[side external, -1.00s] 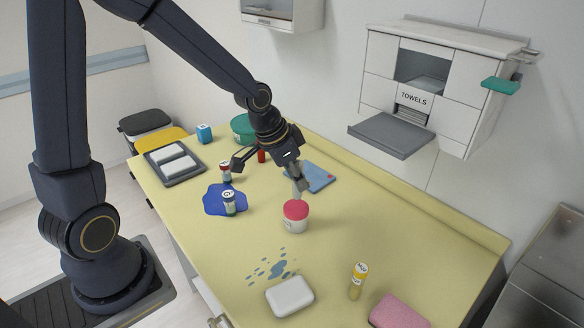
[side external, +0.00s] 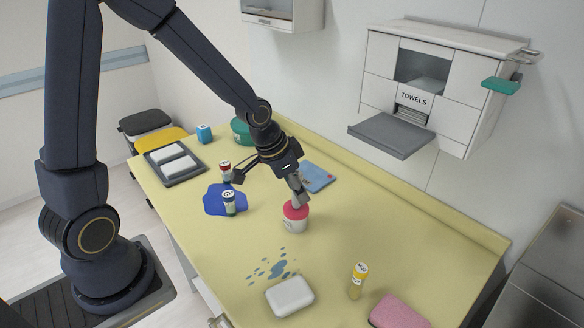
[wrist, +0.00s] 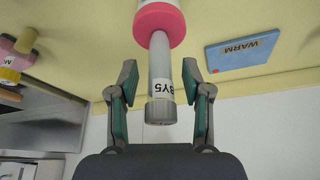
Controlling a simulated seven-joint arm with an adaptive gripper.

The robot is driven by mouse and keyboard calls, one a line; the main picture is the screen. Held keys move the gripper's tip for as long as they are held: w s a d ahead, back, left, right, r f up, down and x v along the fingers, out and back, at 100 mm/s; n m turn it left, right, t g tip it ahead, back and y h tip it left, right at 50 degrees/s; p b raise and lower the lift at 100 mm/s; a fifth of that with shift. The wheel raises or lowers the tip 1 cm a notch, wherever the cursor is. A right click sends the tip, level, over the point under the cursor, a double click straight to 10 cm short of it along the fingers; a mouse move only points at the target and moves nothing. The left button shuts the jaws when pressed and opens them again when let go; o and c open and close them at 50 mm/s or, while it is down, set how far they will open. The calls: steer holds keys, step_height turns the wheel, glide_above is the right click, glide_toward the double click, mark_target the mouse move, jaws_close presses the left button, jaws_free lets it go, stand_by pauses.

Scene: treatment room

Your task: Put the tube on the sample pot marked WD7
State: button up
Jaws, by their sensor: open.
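A white pot with a pinkish-red lid (side external: 296,211) stands upright on the yellow counter; its marking is too small to read. In the wrist view its lid (wrist: 160,22) shows at the top. A pale tube with a grey cap (wrist: 160,110) stands end-on over the lid and appears to rest on it. Its label seems to read BY5. My gripper (wrist: 160,80) is open, with one finger on each side of the tube and visible gaps to both. In the side view my gripper (side external: 299,196) is just above the lid and mostly hides the tube.
A red-capped vial (side external: 226,171) and another vial (side external: 229,203) stand to the left. A blue WARM plate (wrist: 243,52) lies behind the pot.

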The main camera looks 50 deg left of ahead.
steer(key=v, duration=1.2)
steer(key=s+a+r+n+t+y, duration=0.1)
steer(key=s+r+n, duration=0.2)
steer(key=s, duration=1.1)
step_height(320, 180, up, 2)
steer(key=shift+a+r+n, duration=0.1)
steer(key=shift+a+n, duration=0.2)
